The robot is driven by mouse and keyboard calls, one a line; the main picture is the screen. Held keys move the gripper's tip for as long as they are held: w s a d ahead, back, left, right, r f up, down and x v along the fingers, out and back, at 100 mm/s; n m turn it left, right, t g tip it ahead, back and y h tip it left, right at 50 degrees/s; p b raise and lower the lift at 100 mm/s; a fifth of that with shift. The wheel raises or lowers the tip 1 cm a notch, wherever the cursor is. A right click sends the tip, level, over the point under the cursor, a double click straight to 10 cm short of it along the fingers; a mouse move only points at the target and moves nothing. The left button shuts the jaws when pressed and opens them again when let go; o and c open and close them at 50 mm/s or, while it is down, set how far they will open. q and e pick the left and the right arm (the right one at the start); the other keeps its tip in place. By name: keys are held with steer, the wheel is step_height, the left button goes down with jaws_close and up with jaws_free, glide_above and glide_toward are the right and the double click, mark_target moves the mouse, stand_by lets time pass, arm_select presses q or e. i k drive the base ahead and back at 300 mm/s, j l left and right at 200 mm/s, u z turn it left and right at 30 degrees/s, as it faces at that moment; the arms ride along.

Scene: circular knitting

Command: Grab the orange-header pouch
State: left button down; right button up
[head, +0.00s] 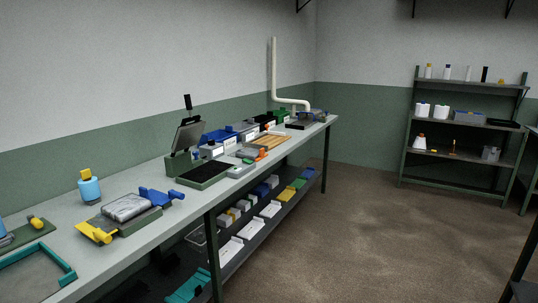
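I cannot make out a pouch with an orange header for certain. A small orange item (262,154) lies on the long workbench (150,225), right of the middle, but its shape is too small to tell. On the bench's lower shelf (243,255) lie several flat white pieces (231,250) and several blue, yellow and green ones; no orange header is clear among them. Neither of my grippers is in view.
A press-like device (187,145) stands on the bench behind a dark tray (205,174). Nearer are a blue bottle (89,190) and a grey block fixture (125,208) with yellow and blue ends. A shelf rack (462,122) stands far right. The brown floor (350,230) between is clear.

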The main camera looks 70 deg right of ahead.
mark_target(256, 155)
steer(key=z, duration=2)
steer(key=i+l+z, duration=0.1)
steer(key=i+l, duration=0.15)
steer(key=i, duration=0.3)
steer(key=i+l, duration=0.2)
steer(key=i, duration=0.35)
steer(key=i+l+z, duration=0.15)
steer(key=i, duration=0.4)
steer(key=l, duration=0.1)
